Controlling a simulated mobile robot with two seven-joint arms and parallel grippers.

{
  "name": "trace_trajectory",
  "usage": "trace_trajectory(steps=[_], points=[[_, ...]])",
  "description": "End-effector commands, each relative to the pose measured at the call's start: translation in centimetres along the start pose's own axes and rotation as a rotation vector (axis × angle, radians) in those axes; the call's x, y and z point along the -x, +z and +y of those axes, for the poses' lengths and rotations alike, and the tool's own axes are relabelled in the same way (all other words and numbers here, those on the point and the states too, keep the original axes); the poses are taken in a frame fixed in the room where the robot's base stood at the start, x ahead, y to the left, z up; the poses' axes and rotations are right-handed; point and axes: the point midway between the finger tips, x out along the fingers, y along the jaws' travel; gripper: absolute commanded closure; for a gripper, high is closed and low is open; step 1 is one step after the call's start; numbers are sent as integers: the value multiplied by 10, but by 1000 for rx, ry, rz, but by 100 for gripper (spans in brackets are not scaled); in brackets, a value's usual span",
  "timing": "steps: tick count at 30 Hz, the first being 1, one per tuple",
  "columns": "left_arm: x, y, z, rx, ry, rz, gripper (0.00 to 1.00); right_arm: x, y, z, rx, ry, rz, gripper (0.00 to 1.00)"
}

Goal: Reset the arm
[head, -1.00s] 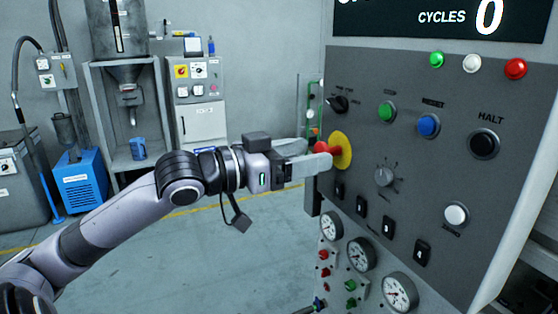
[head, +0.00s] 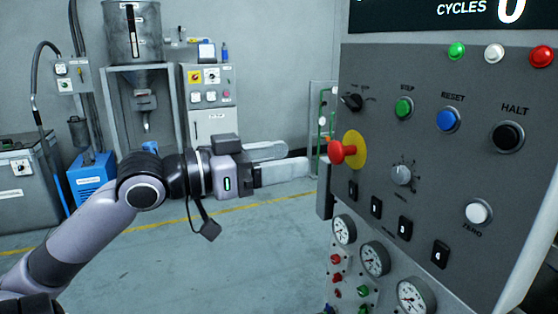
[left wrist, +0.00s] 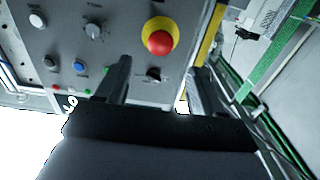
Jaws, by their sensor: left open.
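My left gripper (head: 287,160) is open and empty in the head view. Its two fingers point right toward the control panel (head: 440,185), with a gap of clear air before it. A red mushroom button on a yellow disc (head: 341,151) is on the panel's left side, just right of the fingertips. In the left wrist view the red button (left wrist: 160,42) shows beyond and between the open fingers (left wrist: 158,80), apart from them. My right gripper is in neither view.
The panel carries a blue RESET button (head: 447,120), a green button (head: 404,107), a black HALT button (head: 507,136) and a white ZERO button (head: 478,212). Gauges (head: 375,258) sit below. Open floor (head: 240,260) lies under my left arm. Machines stand along the back wall.

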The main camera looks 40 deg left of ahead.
Motion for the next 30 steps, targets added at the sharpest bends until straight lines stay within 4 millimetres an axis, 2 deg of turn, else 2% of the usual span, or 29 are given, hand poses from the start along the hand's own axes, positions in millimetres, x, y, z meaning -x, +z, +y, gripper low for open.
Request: trace_trajectory(steps=[15, 17, 19, 20, 23, 26, 27, 29, 30], points=[[0, 0, 0, 0, -1, 0, 32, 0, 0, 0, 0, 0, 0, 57], [-1, 3, -3, 4, -7, -3, 32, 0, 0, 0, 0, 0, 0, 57], [-3, 14, -11, 21, -29, -12, 32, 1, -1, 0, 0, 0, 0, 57], [-4, 22, -17, 30, -46, -20, 32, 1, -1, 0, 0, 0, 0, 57], [-9, 69, -41, 76, -124, -64, 32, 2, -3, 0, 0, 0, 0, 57], [-10, 141, -60, 116, -216, -144, 32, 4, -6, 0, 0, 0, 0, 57], [-8, 172, -62, 126, -246, -181, 32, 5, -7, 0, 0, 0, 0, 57], [-5, 218, -58, 135, -281, -241, 32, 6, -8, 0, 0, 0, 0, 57], [-2, 249, -52, 138, -298, -283, 32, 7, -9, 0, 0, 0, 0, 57]])
